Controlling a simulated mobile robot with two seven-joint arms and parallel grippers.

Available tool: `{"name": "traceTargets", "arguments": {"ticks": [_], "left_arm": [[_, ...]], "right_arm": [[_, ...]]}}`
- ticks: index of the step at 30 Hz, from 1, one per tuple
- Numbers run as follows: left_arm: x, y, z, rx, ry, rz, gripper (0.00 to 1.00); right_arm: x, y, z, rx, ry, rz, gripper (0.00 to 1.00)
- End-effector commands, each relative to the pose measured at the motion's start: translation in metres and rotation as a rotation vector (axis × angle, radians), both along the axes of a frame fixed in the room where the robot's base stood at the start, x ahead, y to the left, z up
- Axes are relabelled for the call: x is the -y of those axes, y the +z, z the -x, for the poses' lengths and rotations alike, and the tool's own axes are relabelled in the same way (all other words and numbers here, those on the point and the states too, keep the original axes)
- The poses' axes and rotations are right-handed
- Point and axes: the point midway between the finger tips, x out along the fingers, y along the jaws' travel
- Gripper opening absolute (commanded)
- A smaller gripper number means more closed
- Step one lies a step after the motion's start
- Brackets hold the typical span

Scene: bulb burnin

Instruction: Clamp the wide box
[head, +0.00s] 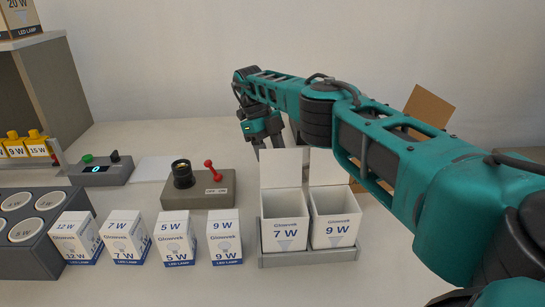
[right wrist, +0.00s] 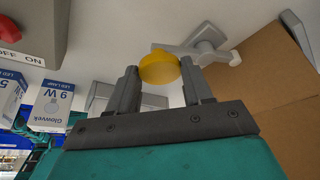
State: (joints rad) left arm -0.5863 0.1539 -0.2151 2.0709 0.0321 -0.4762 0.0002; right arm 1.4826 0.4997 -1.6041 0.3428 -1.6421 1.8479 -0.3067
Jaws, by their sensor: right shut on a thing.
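The wide box is probably the brown cardboard box (right wrist: 268,85) in the right wrist view. In the head view its raised flap (head: 430,107) shows behind my right arm, which hides most of it. A grey clamp (right wrist: 207,40) stands beside the cardboard, with a yellow knob (right wrist: 158,67) on its handle. My right gripper (right wrist: 160,82) is shut on this knob. In the head view my right gripper (head: 267,142) points down behind the open white cartons, and its fingertips are hidden. I cannot tell whether the clamp presses on the box. My left gripper is not in view.
Open 7 W and 9 W cartons stand in a grey tray (head: 310,257). Several closed lamp cartons stand left of it. A tester with a red lever (head: 210,170) and black socket sits behind them. A dark bulb rack (head: 35,260) is at far left.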

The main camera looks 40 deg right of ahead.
Motion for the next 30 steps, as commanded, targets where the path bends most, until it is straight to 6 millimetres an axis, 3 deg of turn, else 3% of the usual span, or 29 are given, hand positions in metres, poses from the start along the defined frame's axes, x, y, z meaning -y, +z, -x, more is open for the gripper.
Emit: {"name": "traceTargets", "arguments": {"ticks": [3,4,11,22,30], "left_arm": [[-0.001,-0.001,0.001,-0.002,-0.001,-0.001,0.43],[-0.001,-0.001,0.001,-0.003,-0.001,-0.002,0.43],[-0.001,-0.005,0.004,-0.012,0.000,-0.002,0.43],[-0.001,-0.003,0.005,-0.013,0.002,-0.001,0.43],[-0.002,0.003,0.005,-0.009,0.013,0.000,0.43]], "right_arm": [[-0.001,0.001,-0.001,0.004,0.001,-0.002,0.00],[-0.001,0.001,-0.001,0.003,0.003,-0.002,0.52],[0.000,0.000,0.000,0.002,0.002,-0.001,0.74],[0.000,0.009,0.000,0.002,0.002,-0.001,0.76],[0.000,0.065,-0.001,0.004,0.002,-0.001,0.76]]}}
